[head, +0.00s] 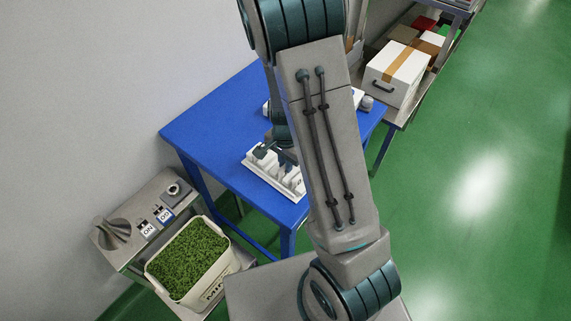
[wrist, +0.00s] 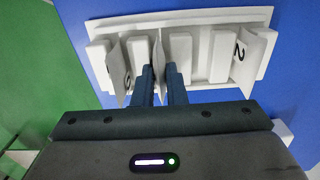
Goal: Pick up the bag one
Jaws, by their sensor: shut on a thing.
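A white slotted rack (wrist: 192,17) lies on the blue table and holds thin white bags standing on edge. My gripper (wrist: 161,72) is shut on the middle bag (wrist: 157,50), which stands at the rack between the two dark fingers. Its number is hidden, so I cannot read whether it is bag one. A bag with a 2 (wrist: 247,57) stands to the right, and another bag (wrist: 116,68) with a partly readable mark stands to the left. In the head view my gripper (head: 268,150) is over the rack (head: 284,188), partly hidden by my arm.
The blue table (head: 215,105) has free room left of the rack. Boxes (head: 396,72) sit on a side bench at the upper right.

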